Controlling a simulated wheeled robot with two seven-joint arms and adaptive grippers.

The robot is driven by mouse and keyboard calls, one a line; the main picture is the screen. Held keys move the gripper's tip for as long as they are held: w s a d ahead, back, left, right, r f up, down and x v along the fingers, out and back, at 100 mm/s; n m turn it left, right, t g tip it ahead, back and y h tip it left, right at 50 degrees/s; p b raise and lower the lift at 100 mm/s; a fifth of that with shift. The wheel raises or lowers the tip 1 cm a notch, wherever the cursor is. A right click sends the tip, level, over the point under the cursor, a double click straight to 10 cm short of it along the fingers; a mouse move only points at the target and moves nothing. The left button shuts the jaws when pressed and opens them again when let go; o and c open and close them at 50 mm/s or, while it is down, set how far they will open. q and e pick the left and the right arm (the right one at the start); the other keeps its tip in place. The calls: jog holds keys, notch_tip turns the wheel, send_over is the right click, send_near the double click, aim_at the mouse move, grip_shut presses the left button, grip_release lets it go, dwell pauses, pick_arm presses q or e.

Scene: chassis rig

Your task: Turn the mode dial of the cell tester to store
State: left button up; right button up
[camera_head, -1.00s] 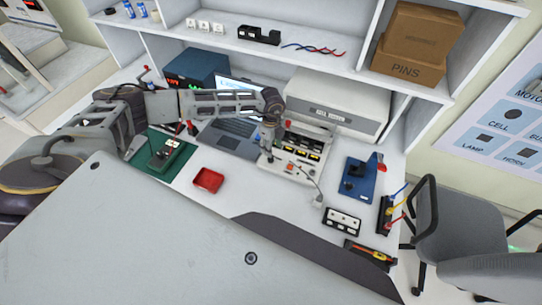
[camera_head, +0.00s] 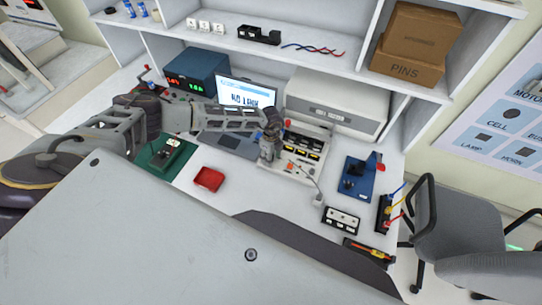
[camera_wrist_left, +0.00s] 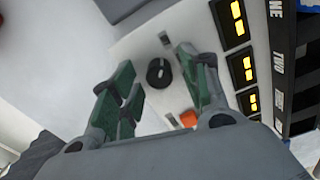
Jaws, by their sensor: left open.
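The cell tester (camera_head: 296,168) is a pale box on the bench, with lit yellow displays and an orange button. In the left wrist view its panel (camera_wrist_left: 139,40) shows a round black mode dial (camera_wrist_left: 158,72) with a light mark on it. Small grey labels sit beside the dial; I cannot read them. My left gripper (camera_head: 268,152) is over the left side of the tester. In the left wrist view its green-padded fingers (camera_wrist_left: 160,88) are apart, with the dial seen between and beyond them. They appear clear of the dial. My right gripper is not in view.
A red tray (camera_head: 208,179), a green board (camera_head: 165,158) and a blue fixture (camera_head: 358,180) lie around the tester. A white cabinet (camera_head: 335,105) stands behind it.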

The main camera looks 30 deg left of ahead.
pick_arm(q)
jog(key=shift+c, duration=0.2)
grip_shut()
